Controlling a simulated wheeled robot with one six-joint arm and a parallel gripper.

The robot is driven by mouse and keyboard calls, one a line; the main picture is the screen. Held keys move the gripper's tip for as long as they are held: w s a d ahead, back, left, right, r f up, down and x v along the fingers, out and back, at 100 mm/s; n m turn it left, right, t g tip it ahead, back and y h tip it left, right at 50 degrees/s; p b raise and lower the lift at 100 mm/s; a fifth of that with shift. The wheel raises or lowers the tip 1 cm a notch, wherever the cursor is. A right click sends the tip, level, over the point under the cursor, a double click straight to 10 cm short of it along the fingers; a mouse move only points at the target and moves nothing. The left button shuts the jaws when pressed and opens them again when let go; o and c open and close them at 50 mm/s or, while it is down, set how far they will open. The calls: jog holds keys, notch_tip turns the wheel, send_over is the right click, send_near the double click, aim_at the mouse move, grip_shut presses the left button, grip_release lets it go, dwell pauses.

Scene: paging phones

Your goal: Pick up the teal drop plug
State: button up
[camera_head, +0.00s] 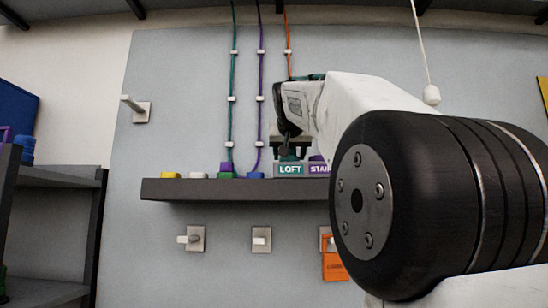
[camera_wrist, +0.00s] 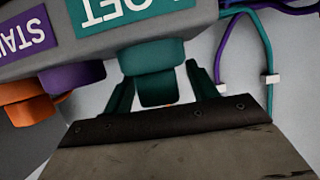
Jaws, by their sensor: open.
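The teal drop plug (camera_wrist: 152,62) stands above the teal LOFT label (camera_head: 290,169) on the grey phone block on the shelf. In the wrist view it has a wide part against the block and a narrower part towards my gripper. My gripper (camera_wrist: 161,88) is open, with one dark teal finger on each side of the narrower part. I cannot tell whether the fingers touch it. In the head view my gripper (camera_head: 290,143) is directly above the LOFT label and mostly hides the plug.
A purple plug (camera_wrist: 72,77) and an orange plug (camera_wrist: 30,100) sit beside the teal one. The dark shelf (camera_head: 235,189) also bears yellow, green and blue blocks. Cables run up the wall. An orange tag (camera_head: 334,267) hangs below the shelf.

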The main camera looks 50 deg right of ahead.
jog(key=c, duration=1.1)
jog(key=shift+w+r, duration=0.1)
jog(key=shift+r, duration=1.7)
jog(key=s, duration=0.5)
jog(key=s+r, duration=0.1)
jog(key=s, duration=0.4)
jog(key=s+a, duration=0.1)
jog(key=s, duration=0.5)
jog(key=shift+a+r, duration=0.1)
jog(key=shift+r, duration=0.05)
jog(key=shift+r, duration=0.1)
jog(key=shift+r, duration=1.1)
